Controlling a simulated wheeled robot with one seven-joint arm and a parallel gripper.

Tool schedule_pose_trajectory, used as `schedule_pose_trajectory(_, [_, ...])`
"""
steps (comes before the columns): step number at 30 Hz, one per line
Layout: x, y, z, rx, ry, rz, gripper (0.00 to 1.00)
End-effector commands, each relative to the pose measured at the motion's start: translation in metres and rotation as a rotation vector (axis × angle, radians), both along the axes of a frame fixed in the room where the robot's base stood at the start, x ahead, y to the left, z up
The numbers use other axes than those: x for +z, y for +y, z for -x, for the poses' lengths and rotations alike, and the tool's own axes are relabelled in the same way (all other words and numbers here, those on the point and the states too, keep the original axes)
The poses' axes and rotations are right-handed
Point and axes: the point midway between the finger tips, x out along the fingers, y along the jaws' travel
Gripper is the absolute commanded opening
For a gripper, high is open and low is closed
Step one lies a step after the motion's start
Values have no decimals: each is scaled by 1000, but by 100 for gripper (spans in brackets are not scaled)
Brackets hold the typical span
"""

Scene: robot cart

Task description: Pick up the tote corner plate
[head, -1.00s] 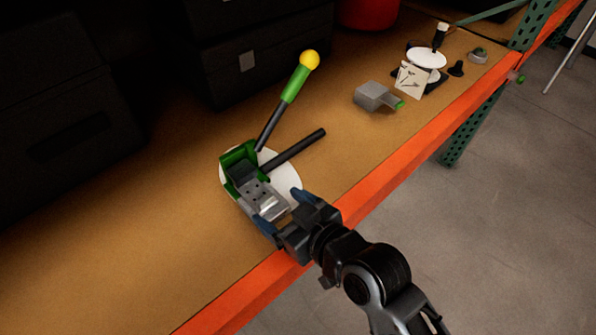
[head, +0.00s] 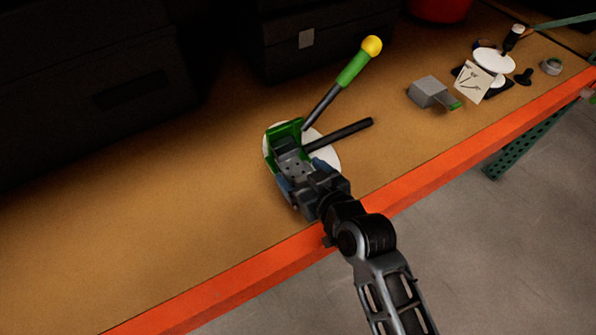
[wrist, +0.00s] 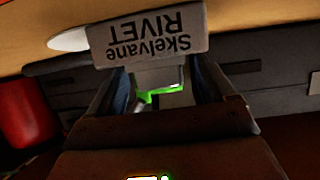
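A grey block lettered "Skelvane RIVET" (wrist: 145,32) is beyond the fingertips. My gripper hides the plate's near end in the head view.
A lever with a green grip (head: 353,70) and yellow ball rises behind the plate; a black rod (head: 340,134) points right. A grey block with a green tip (head: 428,91), a card (head: 474,82) and small items stand farther right. Dark bins (head: 90,85) line the back. The shelf's left is clear.

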Motion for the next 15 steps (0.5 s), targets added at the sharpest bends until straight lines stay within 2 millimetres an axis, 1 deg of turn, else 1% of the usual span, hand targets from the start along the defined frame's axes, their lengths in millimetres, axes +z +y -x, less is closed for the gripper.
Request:
schedule_pose_trajectory(1, [0, 0, 0, 0, 0, 0, 79])
schedule_pose_trajectory(2, [0, 0, 0, 0, 0, 0, 76])
schedule_pose_trajectory(15, [0, 0, 0, 0, 0, 0, 34])
